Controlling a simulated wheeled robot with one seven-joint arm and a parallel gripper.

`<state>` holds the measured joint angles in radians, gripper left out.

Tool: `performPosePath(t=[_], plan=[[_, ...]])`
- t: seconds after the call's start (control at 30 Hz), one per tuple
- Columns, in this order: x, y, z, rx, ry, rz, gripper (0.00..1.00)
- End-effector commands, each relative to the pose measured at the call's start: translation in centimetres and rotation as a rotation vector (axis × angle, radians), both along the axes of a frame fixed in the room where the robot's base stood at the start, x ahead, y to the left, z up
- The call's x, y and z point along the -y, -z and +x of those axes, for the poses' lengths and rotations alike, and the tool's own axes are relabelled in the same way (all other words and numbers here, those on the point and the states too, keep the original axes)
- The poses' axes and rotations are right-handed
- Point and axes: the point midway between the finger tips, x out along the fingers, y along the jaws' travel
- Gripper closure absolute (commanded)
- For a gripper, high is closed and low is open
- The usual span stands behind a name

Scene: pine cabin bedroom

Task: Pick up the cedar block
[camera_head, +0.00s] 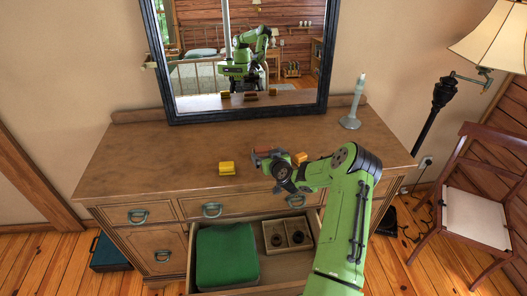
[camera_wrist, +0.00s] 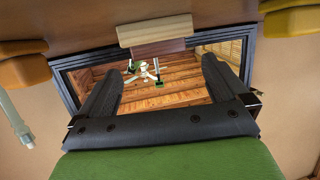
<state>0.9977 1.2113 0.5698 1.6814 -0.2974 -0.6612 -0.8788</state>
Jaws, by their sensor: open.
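The cedar block appears to be the reddish-brown block (camera_head: 263,149) on the dresser top, partly hidden behind my gripper (camera_head: 266,160). In the wrist view a block with a tan part and a dark reddish part (camera_wrist: 158,49) lies near the top centre, beyond my fingertips and between their lines. My gripper (camera_wrist: 167,70) is open and empty there, its two dark fingers wide apart. I see no contact with the block.
A yellow block (camera_head: 227,168) sits left of my gripper and an orange block (camera_head: 300,158) right of it. The mirror (camera_head: 240,60) stands behind. A candlestick (camera_head: 351,118) is back right. The open drawer (camera_head: 273,270) holds a green cloth-like item (camera_head: 227,257).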

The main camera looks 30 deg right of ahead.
Motion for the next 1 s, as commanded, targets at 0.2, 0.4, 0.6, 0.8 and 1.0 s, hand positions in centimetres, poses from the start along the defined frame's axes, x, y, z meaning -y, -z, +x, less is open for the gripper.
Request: performPosePath(t=[0.2, 0.4, 0.6, 0.8, 1.0], plan=[[1.0, 1.2, 3.1, 0.000, 0.000, 0.001, 0.00], [1.1, 1.4, 3.6, -0.001, -0.001, 0.000, 0.00], [1.1, 1.4, 3.5, -0.001, -0.001, 0.000, 0.18], [1.1, 1.4, 3.5, -0.001, -0.001, 0.000, 0.49], [1.1, 1.4, 3.5, -0.001, -0.001, 0.000, 0.53]])
